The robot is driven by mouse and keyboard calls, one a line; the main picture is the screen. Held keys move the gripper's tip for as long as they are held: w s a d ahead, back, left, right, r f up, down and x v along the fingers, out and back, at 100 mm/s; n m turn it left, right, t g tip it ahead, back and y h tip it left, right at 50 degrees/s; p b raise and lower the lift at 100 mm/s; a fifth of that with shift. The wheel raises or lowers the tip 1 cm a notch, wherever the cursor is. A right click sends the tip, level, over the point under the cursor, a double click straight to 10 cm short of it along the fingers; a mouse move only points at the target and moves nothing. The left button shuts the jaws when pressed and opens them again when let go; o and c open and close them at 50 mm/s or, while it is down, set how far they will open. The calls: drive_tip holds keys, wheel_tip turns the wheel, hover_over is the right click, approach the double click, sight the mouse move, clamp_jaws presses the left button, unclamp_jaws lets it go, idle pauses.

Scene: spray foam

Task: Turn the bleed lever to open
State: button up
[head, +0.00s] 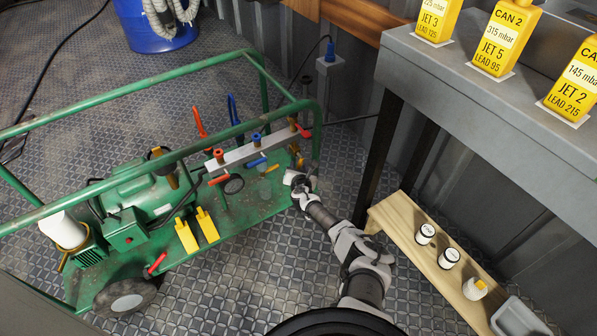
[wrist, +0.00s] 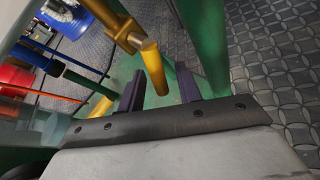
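A yellow lever (wrist: 152,66) hangs from a brass-yellow fitting in the wrist view. Its lower end appears between my fingertips, with space on both sides; I cannot tell its depth relative to them. In the head view a small yellow handle (head: 299,160) is at the right end of the grey manifold (head: 238,157), just above my gripper. No label names the bleed lever; this yellow one is the closest to me. My gripper (wrist: 159,84) has its two dark fingers apart and shows in the head view (head: 297,180) beside the green cart's right end.
Red handles (head: 303,131) and blue handles (head: 257,162) crowd the manifold. A green tube frame (head: 262,75) surrounds the cart, with a green post (wrist: 203,45) close to my right finger. A wooden bench (head: 415,245) with jars stands right. Patterned floor (head: 235,290) in front is clear.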

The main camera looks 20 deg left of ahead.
drive_tip(key=shift+w, duration=0.25)
drive_tip(key=shift+a, duration=0.1)
clamp_jaws()
drive_tip(key=shift+f+n+t+b, duration=0.3)
drive_tip(key=shift+f+b, duration=0.15)
drive_tip(key=shift+b, duration=0.35)
drive_tip(key=shift+w+d+f+n+t+b, duration=0.1)
drive_tip(key=shift+w+d+n+t+b, duration=0.2)
drive_tip(key=shift+b, duration=0.35)
drive_tip(key=shift+w+d+r+n+t+h+b, duration=0.25)
drive_tip(key=shift+w+r+n+t+h+b, duration=0.1)
drive_tip(key=shift+n+t+b, duration=0.5)
